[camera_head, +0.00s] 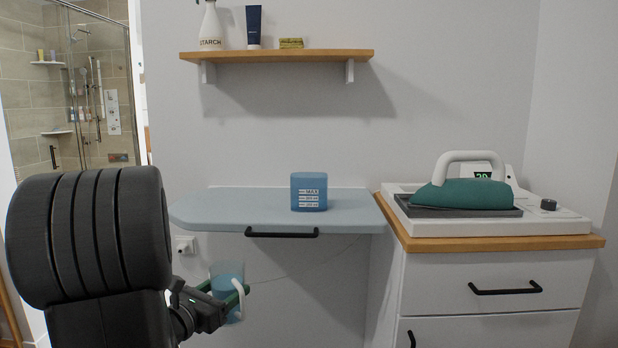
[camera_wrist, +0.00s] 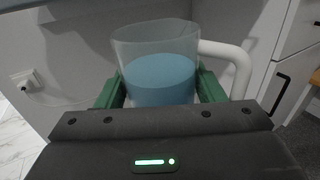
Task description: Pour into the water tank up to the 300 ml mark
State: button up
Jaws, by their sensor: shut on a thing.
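The water tank (camera_head: 309,192) is a small blue translucent box with white marks on its front, including a MAX line. It stands upright on the pale blue board; the water level inside cannot be told. My gripper (camera_head: 230,293) is shut on a clear jug (camera_wrist: 128,43) with a white handle (camera_wrist: 232,62). The jug holds blue water to a bit over half its height and looks about upright. The jug also shows in the head view (camera_head: 221,269), below the board's height and left of the tank.
The pale blue board (camera_head: 235,209) with a black front handle is otherwise clear. A steam iron (camera_head: 468,190) rests on its white base atop the drawer cabinet (camera_head: 489,264) at right. A wooden shelf (camera_head: 277,56) with a starch bottle (camera_head: 211,27) hangs above.

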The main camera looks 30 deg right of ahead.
jog(key=s+d+r, duration=0.2)
jog(key=d+r, duration=0.2)
jog(key=r, duration=0.3)
jog(key=s+d+r+g, duration=0.1)
jog(key=d+r, duration=0.3)
jog(key=r, duration=0.4)
jog(key=s+d+r+m, duration=0.1)
jog(key=s+d+r, duration=0.2)
jog(key=d+r, duration=0.2)
notch_tip(320, 180, up, 3)
jog(key=shift+s+f+h, duration=0.1)
jog(key=shift+s+h, duration=0.15)
jog(key=shift+h, duration=0.15)
